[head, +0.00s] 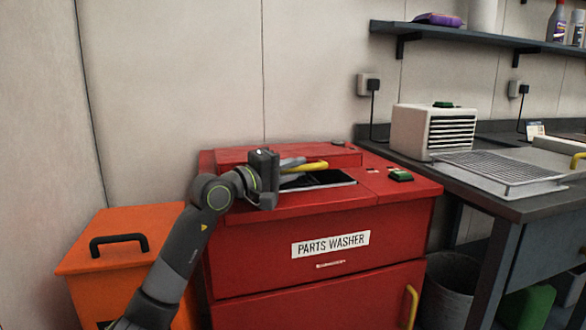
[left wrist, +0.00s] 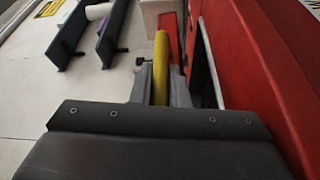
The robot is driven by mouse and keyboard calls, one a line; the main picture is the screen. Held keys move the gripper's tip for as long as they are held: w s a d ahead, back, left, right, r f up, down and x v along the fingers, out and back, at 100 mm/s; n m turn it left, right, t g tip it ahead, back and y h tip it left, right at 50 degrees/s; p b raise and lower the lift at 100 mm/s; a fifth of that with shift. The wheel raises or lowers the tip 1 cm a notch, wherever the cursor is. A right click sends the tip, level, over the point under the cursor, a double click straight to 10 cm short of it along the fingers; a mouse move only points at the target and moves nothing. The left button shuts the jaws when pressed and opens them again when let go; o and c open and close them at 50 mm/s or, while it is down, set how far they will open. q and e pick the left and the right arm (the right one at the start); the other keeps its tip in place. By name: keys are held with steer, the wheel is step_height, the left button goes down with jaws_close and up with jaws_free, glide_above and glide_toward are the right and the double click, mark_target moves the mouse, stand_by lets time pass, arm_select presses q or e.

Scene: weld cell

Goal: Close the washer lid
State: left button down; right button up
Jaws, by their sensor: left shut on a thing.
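The red parts washer (head: 330,262) stands in the middle of the head view with a white "PARTS WASHER" label on its front. A dark opening (head: 330,179) with a pale rim shows in its top. A red panel (head: 240,157) lies along the back of the top; I cannot tell how far the lid extends behind my gripper. My left gripper (head: 300,163) is shut on the yellow lid handle (head: 317,166), above the opening. The left wrist view shows the yellow handle (left wrist: 161,60) between the two grey fingers. My right gripper is not in view.
An orange bin (head: 160,251) with a black handle stands left of the washer. A workbench (head: 520,207) with a wire rack (head: 498,168) and a white louvred box (head: 435,130) is at the right. A green-topped switch (head: 400,175) sits on the washer. A shelf (head: 450,33) hangs above.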

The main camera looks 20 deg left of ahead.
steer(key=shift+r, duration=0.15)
arm_select(q)
steer(key=c, duration=1.7)
jaws_free()
steer(key=shift+s, duration=0.1)
